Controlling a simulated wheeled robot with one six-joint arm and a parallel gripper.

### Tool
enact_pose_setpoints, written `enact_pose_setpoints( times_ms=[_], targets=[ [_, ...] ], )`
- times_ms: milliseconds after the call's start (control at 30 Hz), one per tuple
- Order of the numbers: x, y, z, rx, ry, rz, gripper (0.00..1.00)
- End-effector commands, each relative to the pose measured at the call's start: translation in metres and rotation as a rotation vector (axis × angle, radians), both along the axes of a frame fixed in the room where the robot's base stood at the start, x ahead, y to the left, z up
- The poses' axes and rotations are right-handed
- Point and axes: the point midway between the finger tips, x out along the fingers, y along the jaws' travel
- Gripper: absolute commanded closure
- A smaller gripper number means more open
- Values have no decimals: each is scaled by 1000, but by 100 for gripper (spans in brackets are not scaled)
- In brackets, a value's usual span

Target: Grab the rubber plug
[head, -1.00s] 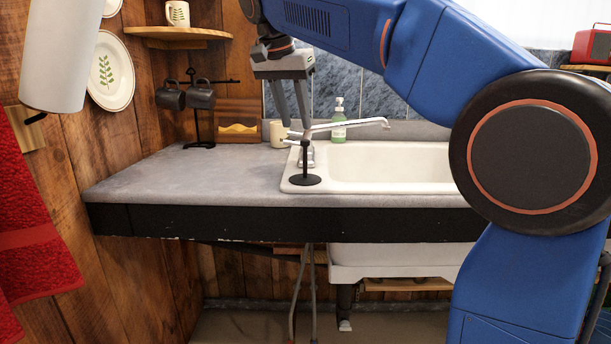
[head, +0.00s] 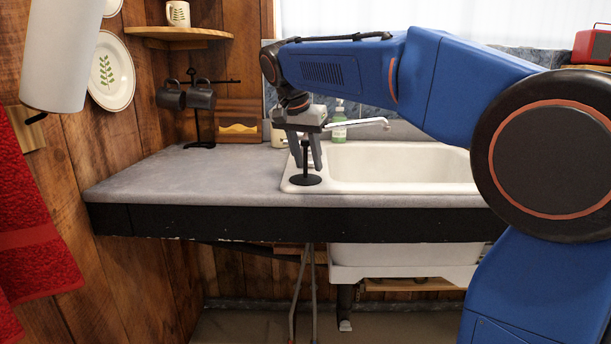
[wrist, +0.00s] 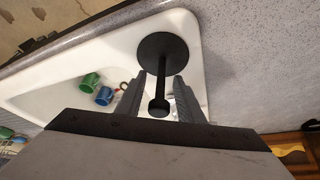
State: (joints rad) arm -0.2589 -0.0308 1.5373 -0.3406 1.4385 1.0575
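The rubber plug (head: 305,181) is black, with a round flat disc and a thin upright stem topped by a small knob. It stands upright on the front left corner of the white sink's rim. It also shows in the wrist view (wrist: 162,55), where its knob lies between my fingers. My gripper (head: 305,164) points down over the plug, with its fingers on either side of the stem. In the wrist view my gripper (wrist: 160,90) is open, with gaps between both fingers and the stem.
The white sink (head: 400,165) is set in a grey counter (head: 190,172). A faucet (head: 355,124) and a green soap bottle (head: 340,130) stand behind my gripper. A mug rack (head: 195,110) is at the back left. Green and blue cups (wrist: 89,82) lie in the sink.

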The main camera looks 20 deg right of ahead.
Motion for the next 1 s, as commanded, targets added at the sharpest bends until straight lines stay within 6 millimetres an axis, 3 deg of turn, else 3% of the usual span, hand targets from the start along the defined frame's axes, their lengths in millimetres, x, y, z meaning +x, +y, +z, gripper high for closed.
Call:
enact_pose_setpoints(
  times_ms=[367,500,833,1000],
  targets=[
    [3,-3,-9,0,0,0,66],
    [3,-3,-9,0,0,0,99],
    [3,-3,-7,0,0,-1,100],
    [3,-2,10,1,-3,-1,100]
  ],
)
